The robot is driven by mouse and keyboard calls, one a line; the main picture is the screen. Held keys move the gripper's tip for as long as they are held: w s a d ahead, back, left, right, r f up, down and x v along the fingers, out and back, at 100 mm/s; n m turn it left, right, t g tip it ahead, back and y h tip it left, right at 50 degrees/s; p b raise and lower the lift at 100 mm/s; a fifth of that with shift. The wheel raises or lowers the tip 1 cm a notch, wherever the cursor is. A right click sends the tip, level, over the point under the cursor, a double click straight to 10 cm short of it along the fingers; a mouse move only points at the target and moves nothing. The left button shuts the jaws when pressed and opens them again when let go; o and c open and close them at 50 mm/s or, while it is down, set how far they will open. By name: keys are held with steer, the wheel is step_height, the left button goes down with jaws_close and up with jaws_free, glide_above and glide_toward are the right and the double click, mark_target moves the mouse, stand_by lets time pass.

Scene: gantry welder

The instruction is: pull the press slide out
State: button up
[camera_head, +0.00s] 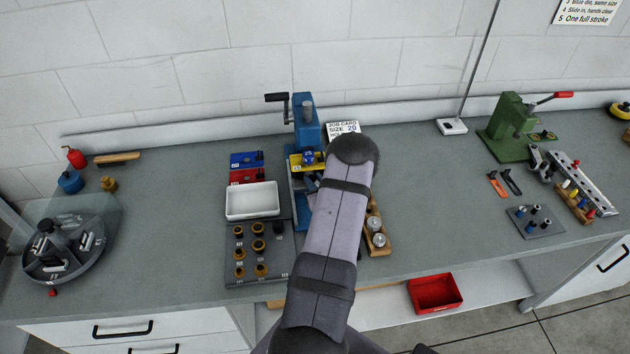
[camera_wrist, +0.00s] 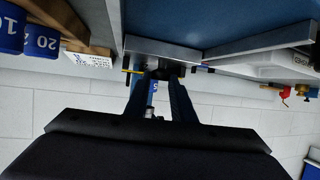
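The blue press (camera_head: 307,128) stands at the back middle of the bench, with a black-handled lever at its top. A yellow block (camera_head: 303,162) shows at its front, under the ram. My arm covers the slide's front in the head view, and my gripper is mostly hidden there. The wrist view appears upside down. In it, the two fingers of my gripper (camera_wrist: 162,82) point at the press front and stand apart. A dark piece, perhaps the slide's handle (camera_wrist: 165,72), shows between or just beyond the tips. I cannot tell whether they touch it.
A white tray (camera_head: 252,187) and a dark rack of several bushings (camera_head: 231,270) lie left of the press. A wooden holder (camera_head: 383,247) is right of my arm. A job card (camera_head: 342,130) stands behind.

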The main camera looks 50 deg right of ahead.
jaws_close()
steer(key=s+a, duration=0.9)
steer(key=shift+s+a, duration=0.15)
steer(key=shift+s, duration=0.05)
steer(key=shift+f, duration=0.15)
steer(key=shift+a, duration=0.1)
steer(key=o, duration=0.7)
jaws_free()
steer(key=shift+o, duration=0.9)
steer(key=shift+s+a, duration=0.1)
steer(key=shift+s, duration=0.05)
